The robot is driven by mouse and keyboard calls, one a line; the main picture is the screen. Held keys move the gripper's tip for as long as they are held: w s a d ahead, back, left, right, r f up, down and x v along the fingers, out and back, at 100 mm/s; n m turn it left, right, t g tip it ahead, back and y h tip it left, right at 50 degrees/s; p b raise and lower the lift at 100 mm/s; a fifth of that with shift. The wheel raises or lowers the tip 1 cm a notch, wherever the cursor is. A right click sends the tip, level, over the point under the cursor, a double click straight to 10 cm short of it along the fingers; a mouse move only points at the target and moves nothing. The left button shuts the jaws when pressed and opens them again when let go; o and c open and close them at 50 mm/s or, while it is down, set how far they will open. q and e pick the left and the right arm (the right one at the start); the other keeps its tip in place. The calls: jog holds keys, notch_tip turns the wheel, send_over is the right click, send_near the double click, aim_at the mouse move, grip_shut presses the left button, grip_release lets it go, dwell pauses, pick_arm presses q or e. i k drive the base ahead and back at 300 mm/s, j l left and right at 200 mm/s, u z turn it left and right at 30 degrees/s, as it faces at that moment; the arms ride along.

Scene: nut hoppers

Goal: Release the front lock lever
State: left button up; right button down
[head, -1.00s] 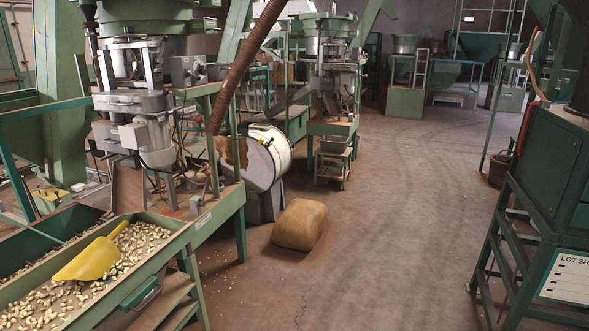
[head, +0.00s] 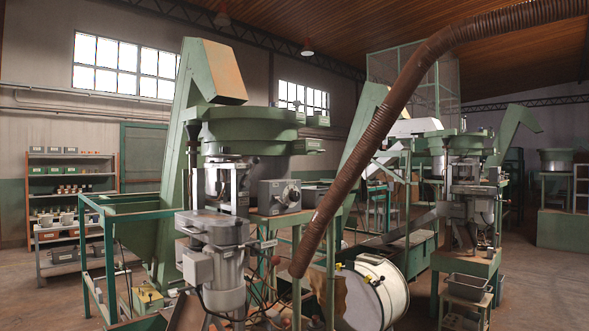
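I cannot make out a front lock lever for certain. A white round drum (head: 385,300) stands low in the middle right, partly cut off by the bottom edge. Small yellow-and-black parts (head: 377,281) sit on its rim, too small to tell if one is a lever. A green hopper machine (head: 240,130) with a grey motor (head: 222,275) stands in front of me, left of the drum. Neither of my grippers shows in this view.
A brown ribbed hose (head: 370,140) hangs across the view, ending near the drum. A second hopper machine (head: 465,200) stands at right. Shelves with small bins (head: 70,185) stand at far left. Open floor (head: 545,285) lies at the right.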

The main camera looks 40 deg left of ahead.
aim_at(256, 160)
jog(key=i+u, duration=0.2)
jog(key=i, duration=0.35)
jog(key=i+l+u, duration=0.15)
jog(key=i, duration=0.35)
jog(key=i+l+u, duration=0.1)
jog(key=i+u, duration=0.15)
jog(key=u, duration=0.2)
jog(key=i+l+u, duration=0.2)
jog(key=u, duration=0.25)
jog(key=i+l+u, duration=0.25)
jog(key=u, duration=0.2)
jog(key=i+l+u, duration=0.1)
jog(key=l+u, duration=0.25)
jog(key=u, duration=0.15)
jog(key=i+l+u, duration=0.1)
jog(key=l+u, duration=0.9)
jog(key=l, duration=0.1)
